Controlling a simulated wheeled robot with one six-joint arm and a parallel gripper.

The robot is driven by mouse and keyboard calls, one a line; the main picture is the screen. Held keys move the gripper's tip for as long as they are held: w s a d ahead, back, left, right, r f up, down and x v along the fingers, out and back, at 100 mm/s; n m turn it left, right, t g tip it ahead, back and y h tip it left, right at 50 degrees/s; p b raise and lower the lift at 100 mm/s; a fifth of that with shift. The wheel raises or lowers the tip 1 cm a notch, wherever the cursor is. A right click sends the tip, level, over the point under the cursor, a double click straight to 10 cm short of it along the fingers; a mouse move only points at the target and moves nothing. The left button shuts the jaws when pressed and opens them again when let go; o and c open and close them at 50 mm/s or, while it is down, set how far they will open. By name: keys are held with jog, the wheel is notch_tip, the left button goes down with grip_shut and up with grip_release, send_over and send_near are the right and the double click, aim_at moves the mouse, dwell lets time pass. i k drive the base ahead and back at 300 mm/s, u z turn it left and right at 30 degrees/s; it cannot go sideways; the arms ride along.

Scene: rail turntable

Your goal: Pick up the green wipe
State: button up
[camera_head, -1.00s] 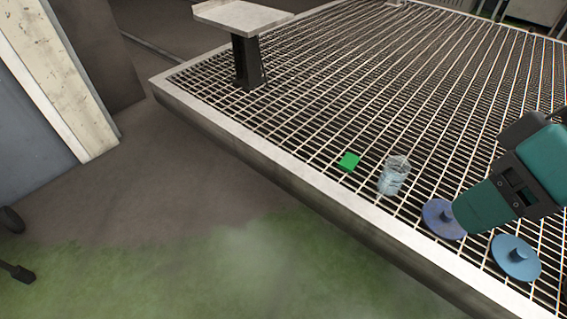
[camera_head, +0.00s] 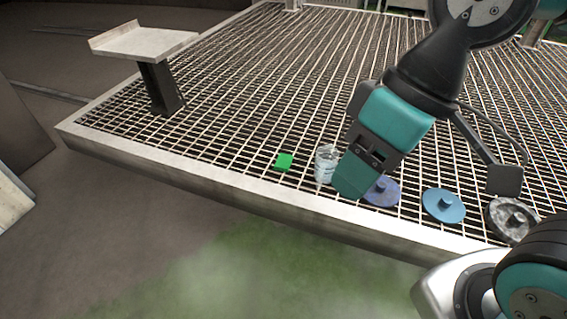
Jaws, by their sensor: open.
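The green wipe (camera_head: 284,161) is a small flat bright green square lying on the metal grating (camera_head: 222,140), near its front edge and left of a clear glass jar. My gripper (camera_head: 350,185) is teal and black and points down and to the left. Its tip is to the right of the wipe, apart from it, and overlaps the jar's right side in this view. Nothing shows held in it. The gap between the fingers is hard to make out from this angle.
The glass jar (camera_head: 325,165) stands between the wipe and my gripper. A purple-blue disc (camera_head: 386,193), a light blue disc (camera_head: 443,205) and a grey disc (camera_head: 511,219) with knobs lie to the right. A pedestal (camera_head: 160,87) stands at back left.

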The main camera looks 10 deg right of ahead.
aim_at(284, 162)
jog(key=z, duration=0.1)
jog(key=i, duration=1.25)
jog(key=u, duration=0.15)
